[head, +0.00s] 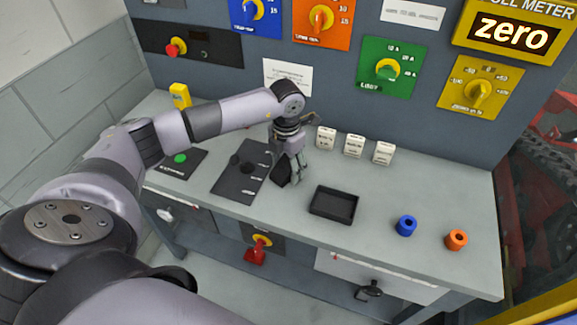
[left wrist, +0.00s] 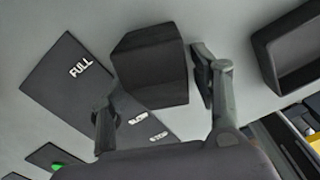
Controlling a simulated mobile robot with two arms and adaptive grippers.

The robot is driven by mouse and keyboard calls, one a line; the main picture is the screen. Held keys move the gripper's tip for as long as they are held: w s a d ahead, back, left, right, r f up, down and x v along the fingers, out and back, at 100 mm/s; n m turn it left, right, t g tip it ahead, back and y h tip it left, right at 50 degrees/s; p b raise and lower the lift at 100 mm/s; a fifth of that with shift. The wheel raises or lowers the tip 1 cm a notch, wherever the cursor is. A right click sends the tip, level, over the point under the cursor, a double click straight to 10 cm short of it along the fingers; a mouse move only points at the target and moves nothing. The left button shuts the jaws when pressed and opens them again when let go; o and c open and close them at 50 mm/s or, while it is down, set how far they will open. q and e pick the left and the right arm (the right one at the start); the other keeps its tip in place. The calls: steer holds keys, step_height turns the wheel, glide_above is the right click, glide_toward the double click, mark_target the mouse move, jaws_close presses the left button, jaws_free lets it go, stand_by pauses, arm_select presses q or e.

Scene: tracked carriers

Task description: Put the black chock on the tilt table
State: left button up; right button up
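The black chock (head: 281,174) is a dark block on the grey bench top, at the right edge of a black panel. It also shows in the left wrist view (left wrist: 150,62), close in front of my left gripper. My left gripper (head: 292,174) is low over the bench at the chock. In the left wrist view its fingers (left wrist: 158,98) are spread, one toward each side of the chock, with a gap at the right finger. Contact with the left finger is unclear. I cannot identify a tilt table. My right gripper is not in view.
An open black tray (head: 333,204) lies right of the chock. Blue (head: 406,226) and orange (head: 456,240) rings stand farther right. Several white labelled blocks line the back, including one block (head: 326,138). The black panel (head: 236,178) lies left. Dials cover the wall behind.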

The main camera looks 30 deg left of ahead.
mark_target(287, 162)
arm_select(q)
jaws_close()
stand_by(0.5)
steer(key=shift+r, duration=0.2)
step_height(287, 162, up, 19)
steer(key=b, duration=0.3)
steer(key=s+d+f+m, duration=0.5)
steer(key=s+d+m, duration=0.1)
steer(key=m, duration=1.1)
steer(key=s+d+f+m, duration=0.4)
steer(key=s+d+m, duration=0.3)
steer(key=m, duration=1)
steer(key=shift+s+d+f, duration=0.25)
steer(key=shift+s+f, duration=0.1)
steer(key=shift+s, duration=0.3)
